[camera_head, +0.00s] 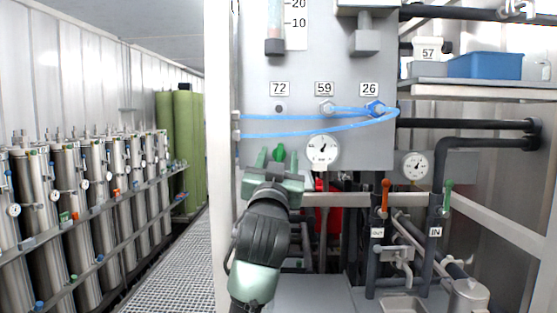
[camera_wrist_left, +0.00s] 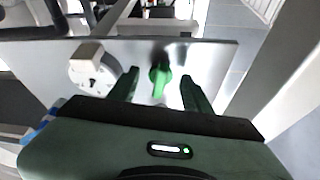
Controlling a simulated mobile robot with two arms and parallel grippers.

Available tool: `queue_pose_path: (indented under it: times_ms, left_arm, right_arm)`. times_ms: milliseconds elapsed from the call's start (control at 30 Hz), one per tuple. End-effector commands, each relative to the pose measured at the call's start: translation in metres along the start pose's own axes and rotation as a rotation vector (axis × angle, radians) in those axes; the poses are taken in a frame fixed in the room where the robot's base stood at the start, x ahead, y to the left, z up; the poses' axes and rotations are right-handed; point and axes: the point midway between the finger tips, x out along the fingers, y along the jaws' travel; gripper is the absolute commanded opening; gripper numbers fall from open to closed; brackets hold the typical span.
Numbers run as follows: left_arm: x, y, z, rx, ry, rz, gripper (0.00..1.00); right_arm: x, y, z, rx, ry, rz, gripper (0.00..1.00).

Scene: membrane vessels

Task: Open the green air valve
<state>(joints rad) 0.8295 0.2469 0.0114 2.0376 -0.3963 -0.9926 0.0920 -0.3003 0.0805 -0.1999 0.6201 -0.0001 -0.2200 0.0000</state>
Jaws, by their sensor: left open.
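The green air valve (camera_head: 280,151) is a small green handle on the lower part of the grey panel (camera_head: 300,70), left of a round gauge (camera_head: 322,150). My left gripper (camera_head: 278,160) is in front of the panel's lower edge, with its fingers on either side of the valve. In the left wrist view the green handle (camera_wrist_left: 160,76) stands between the two open green fingers of the gripper (camera_wrist_left: 160,82), with a gap visible on each side. The gripper hides the valve's lower part in the head view. My right gripper is not in view.
Blue hoses (camera_head: 300,132) run across the panel above the gripper. At right are pipes with an orange handle (camera_head: 385,195) and another green handle (camera_head: 447,195) marked IN. A white post (camera_head: 218,150) stands left of the panel. Steel vessels (camera_head: 90,200) line the left wall.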

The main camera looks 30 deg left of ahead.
Motion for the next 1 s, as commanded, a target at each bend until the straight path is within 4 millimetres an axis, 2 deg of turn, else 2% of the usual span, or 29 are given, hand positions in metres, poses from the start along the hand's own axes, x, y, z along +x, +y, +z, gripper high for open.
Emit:
queue_pose_path:
  times_ms: [133, 400, 500, 633, 1000]
  left_arm:
    - [-0.015, 0.001, 0.002, -0.001, 0.001, 0.001, 0.49]
    - [-0.061, 0.001, 0.002, -0.003, 0.001, 0.002, 0.49]
    - [-0.071, 0.001, 0.001, -0.001, 0.001, 0.001, 0.49]
    - [-0.077, 0.001, 0.001, -0.001, 0.000, 0.001, 0.49]
    - [-0.077, 0.001, 0.000, -0.001, 0.000, 0.001, 0.49]
  right_arm:
    - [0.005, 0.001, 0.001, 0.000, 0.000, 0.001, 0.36]
    - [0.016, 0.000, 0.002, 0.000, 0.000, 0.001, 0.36]
    - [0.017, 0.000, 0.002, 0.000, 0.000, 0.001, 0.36]
    - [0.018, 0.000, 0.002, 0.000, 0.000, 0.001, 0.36]
    - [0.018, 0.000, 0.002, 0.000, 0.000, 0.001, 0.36]
